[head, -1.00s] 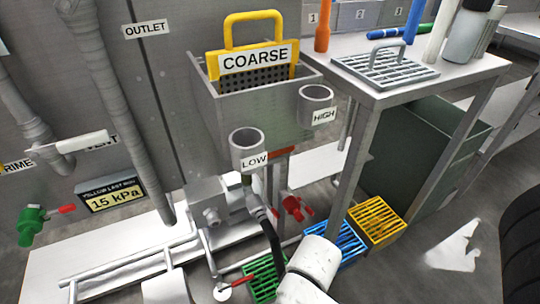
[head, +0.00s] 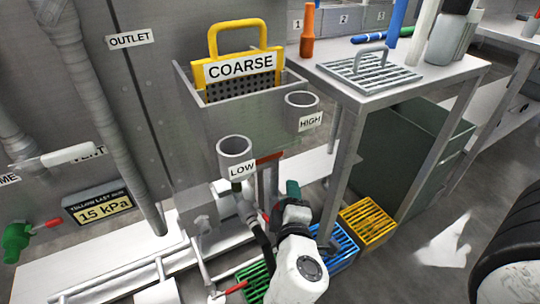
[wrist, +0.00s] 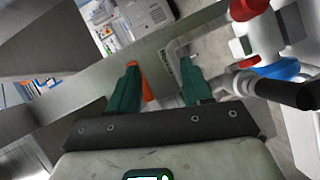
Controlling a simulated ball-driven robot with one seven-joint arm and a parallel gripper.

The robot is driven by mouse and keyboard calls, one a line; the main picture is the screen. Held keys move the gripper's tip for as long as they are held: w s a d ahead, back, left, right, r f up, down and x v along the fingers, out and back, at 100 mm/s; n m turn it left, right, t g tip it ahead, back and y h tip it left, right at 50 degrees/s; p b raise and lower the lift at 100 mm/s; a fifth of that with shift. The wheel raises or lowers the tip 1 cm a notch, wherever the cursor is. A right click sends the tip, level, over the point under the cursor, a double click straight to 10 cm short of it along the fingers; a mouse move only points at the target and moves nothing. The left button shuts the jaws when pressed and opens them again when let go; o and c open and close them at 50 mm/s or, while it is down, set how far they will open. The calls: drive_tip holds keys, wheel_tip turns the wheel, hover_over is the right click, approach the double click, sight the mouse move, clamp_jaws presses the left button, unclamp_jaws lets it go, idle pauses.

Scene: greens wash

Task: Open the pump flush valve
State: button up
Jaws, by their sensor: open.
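No label in view names the pump flush valve. A red-handled valve (head: 231,288) sits low on the piping beside the grey pump (head: 205,207). A green valve (head: 17,243) with a red lever (head: 47,224) is on the wall at far left. My gripper (head: 292,188) is low in the head view, below the grey tank and right of the pump; my arm hides part of what is there. In the wrist view my gripper (wrist: 160,75) has its green fingers apart. An orange-red strip (wrist: 146,82) shows beside the left finger; I cannot tell whether they touch.
The grey tank (head: 190,110) with the yellow COARSE screen stands above, with LOW (head: 236,148) and HIGH (head: 301,101) cups. A steel table (head: 455,85) and its leg are at right. Blue (head: 345,243) and yellow (head: 370,222) crates sit on the floor. A black hose runs by the pump.

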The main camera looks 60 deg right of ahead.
sight(271, 158)
wheel_tip(271, 158, up, 4)
drive_tip(key=w+a+n+t+h, duration=0.1)
drive_tip(key=w+a+n+t, duration=0.1)
drive_tip(key=w+n, duration=0.1)
drive_tip(key=x, duration=1)
drive_tip(key=shift+w+d+r, duration=0.1)
drive_tip(key=shift+d, duration=0.3)
clamp_jaws()
